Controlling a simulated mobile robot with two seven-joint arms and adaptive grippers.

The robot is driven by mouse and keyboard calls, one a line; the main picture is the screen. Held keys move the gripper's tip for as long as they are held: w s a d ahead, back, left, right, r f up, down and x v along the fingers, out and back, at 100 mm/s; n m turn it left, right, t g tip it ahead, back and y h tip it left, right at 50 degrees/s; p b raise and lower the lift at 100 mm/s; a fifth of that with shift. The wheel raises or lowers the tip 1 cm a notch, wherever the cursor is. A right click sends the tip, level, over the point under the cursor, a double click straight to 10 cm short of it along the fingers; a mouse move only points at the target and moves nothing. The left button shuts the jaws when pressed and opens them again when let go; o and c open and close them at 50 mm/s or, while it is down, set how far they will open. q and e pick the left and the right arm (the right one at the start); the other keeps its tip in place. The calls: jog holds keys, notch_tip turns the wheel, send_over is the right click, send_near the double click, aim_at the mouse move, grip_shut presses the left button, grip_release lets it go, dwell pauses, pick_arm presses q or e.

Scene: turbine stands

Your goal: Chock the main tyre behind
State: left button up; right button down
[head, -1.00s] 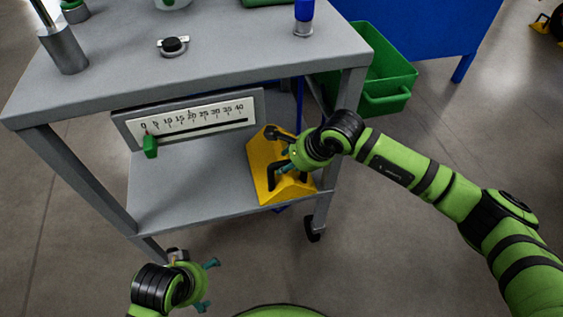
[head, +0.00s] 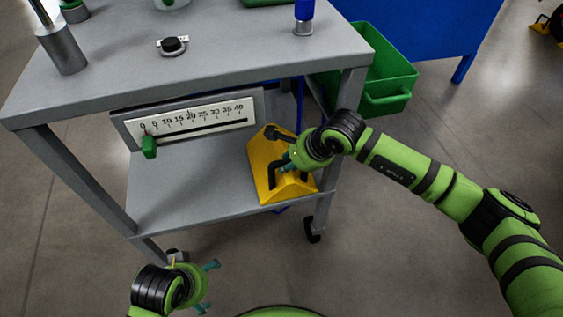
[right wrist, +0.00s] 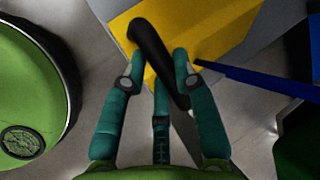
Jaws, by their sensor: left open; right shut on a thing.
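A yellow wheel chock (head: 264,165) with a black handle (head: 273,174) sits at the right front of the cart's lower shelf. My right gripper (head: 287,164) is shut on this handle. In the right wrist view the black handle (right wrist: 153,50) passes between the fingers of my right gripper (right wrist: 158,72), with the yellow chock (right wrist: 215,27) behind it. My left gripper (head: 208,286) is open and empty in front of the cart, low in the head view. A dark tyre (head: 557,24) shows partly at the far top right, with a yellow thing (head: 541,21) beside it.
The grey cart's top (head: 110,75) is above the chock, and a cart leg (head: 338,130) stands close to my right gripper. A scale panel (head: 195,118) is left of the chock. A green bin (head: 385,80) hangs at the right. Floor at the right is clear.

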pick_arm(q)
jog(key=shift+r+p, duration=0.65)
jog(key=shift+r, duration=0.05)
pick_arm(e)
jog(key=shift+r, duration=1.6)
